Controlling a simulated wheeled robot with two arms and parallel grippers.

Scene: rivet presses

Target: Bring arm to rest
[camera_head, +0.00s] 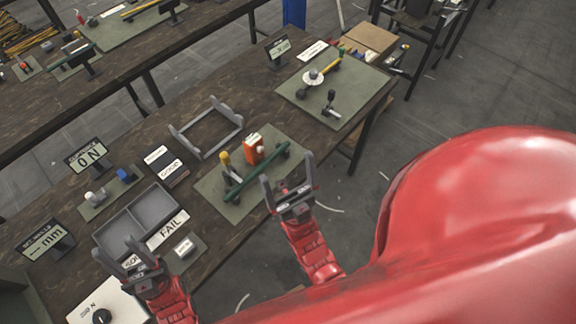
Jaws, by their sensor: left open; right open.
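My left gripper (120,258) is open and empty, over the near edge of the dark wooden bench by a grey two-part tray (168,197). My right gripper (286,187) is open, with its fingers pointing up toward the green mat (208,188) on the bench. A dark green bar (262,172) lies diagonally across that mat, close to the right gripper's fingers; whether they touch cannot be told. Both red forearms reach in from the bottom of the view.
An orange block (251,150) and a yellow-topped handle (224,158) stand on the mat. A grey frame (205,128) stands behind. Small displays (87,155) and a FAIL label (168,229) sit at the left. Another green mat (350,105) holds tools.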

